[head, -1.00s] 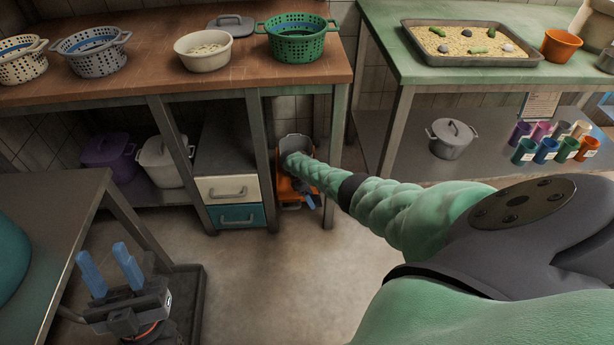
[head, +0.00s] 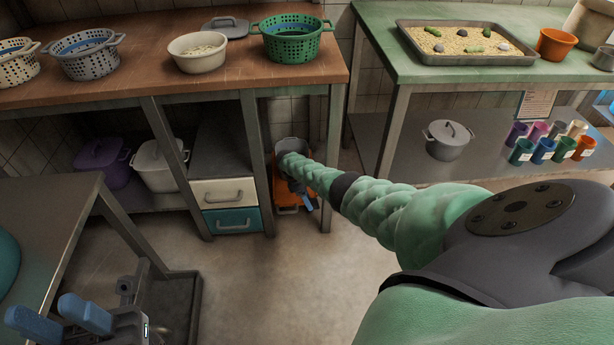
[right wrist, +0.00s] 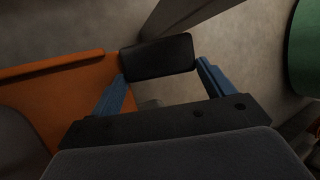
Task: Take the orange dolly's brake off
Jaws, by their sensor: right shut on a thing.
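The orange dolly (head: 287,194) stands on the floor under the brown bench, between a bench leg and the drawers. My right arm reaches down to it and hides much of it. In the right wrist view the dolly's orange edge (right wrist: 50,67) lies at the left. A black brake pedal (right wrist: 157,57) sits between the blue fingertips of my right gripper (right wrist: 163,72), which is shut on it. My right gripper (head: 304,194) is small and partly hidden in the head view. My left gripper (head: 60,318) is low at the left, with its blue fingers apart and nothing between them.
A grey pot (head: 291,145) shows at the dolly, behind my arm. The drawer unit (head: 226,205) is close on its left and a metal bench leg (head: 334,150) close on its right. The floor (head: 250,275) in front is clear.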

